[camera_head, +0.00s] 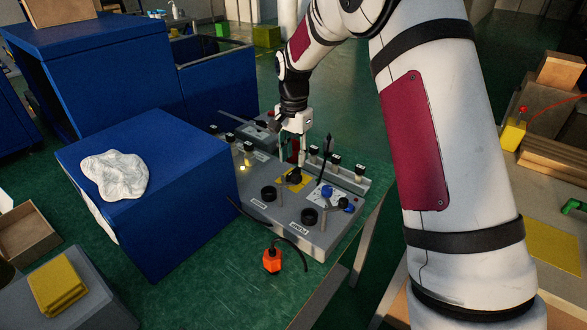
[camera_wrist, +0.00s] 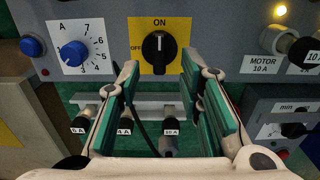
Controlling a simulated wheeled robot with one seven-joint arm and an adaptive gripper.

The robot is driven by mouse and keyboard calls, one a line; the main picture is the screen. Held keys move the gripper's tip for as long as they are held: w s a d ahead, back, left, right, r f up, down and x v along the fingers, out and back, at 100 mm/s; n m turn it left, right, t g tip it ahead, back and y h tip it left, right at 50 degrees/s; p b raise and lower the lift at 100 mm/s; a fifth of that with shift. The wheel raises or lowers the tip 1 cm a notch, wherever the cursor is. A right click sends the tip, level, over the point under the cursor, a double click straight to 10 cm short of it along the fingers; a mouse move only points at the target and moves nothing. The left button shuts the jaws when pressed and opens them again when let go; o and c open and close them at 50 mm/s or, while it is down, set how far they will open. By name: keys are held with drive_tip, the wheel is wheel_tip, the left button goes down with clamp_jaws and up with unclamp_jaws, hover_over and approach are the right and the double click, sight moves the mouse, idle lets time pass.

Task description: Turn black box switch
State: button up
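The black rotary switch (camera_wrist: 158,52) sits on a yellow plate (camera_wrist: 178,25) marked ON and OFF. Its white mark points up, toward ON. In the head view the switch (camera_head: 294,178) is on the grey control box (camera_head: 285,213) on the green bench. My gripper (camera_wrist: 161,76) is open and empty, its green-padded fingers spread to either side below the switch in the wrist view. In the head view my gripper (camera_head: 291,155) points down just above the switch. I cannot tell whether a finger touches it.
A blue knob (camera_wrist: 74,53) on a numbered dial and a blue button (camera_wrist: 32,46) are beside the switch. A yellow lamp (camera_wrist: 281,11) is lit. A blue cabinet (camera_head: 150,190) stands close left of the box. An orange pendant (camera_head: 272,261) lies in front.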

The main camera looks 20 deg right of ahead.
sight(294, 171)
drive_tip(key=shift+f, duration=2.55)
clamp_jaws()
